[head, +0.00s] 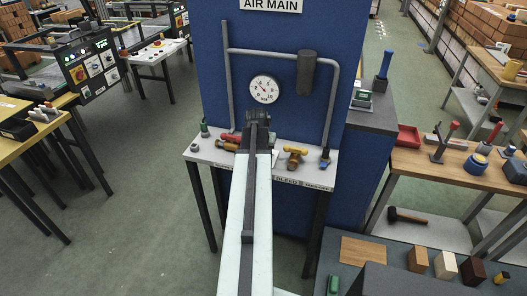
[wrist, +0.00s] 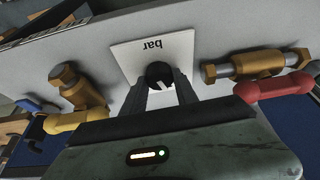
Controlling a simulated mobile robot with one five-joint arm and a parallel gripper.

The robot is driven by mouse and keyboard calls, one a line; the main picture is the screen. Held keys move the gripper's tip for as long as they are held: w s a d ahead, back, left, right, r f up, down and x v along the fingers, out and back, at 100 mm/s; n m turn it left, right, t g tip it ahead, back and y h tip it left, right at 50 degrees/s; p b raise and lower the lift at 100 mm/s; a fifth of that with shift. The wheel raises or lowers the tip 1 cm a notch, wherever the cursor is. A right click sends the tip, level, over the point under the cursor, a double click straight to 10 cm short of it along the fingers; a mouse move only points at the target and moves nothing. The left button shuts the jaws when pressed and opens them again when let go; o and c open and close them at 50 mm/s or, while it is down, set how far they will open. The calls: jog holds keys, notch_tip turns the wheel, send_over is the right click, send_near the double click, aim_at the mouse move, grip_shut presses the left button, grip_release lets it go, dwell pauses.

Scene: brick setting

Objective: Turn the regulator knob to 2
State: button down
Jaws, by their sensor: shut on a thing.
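The regulator knob (wrist: 160,74) is a small black round knob with a white mark, in front of a white plate (wrist: 128,62) that reads "bar", upside down in the wrist view. My gripper (wrist: 163,88) is shut on the knob, with a dark finger on each side. In the head view my gripper (head: 257,124) is in front of the blue panel, and my arm hides the knob. A round white gauge (head: 264,90) is on the panel just above my gripper. Its needle reading is too small to tell. No scale numbers can be read on the plate.
A brass valve with a yellow handle (head: 295,157) stands to the right of my arm, and a red-handled valve (head: 230,138) to the left. Both flank the knob closely in the wrist view. Grey pipes (head: 330,110) run up the blue panel (head: 213,70).

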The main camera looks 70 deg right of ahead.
dwell(0.4)
jog(key=c, duration=0.9)
grip_release()
jog(key=shift+c, duration=0.2)
jog(key=p+v, duration=0.7)
jog(key=shift+r, duration=0.4)
jog(key=shift+s+a, duration=0.1)
jog(key=shift+a, duration=0.05)
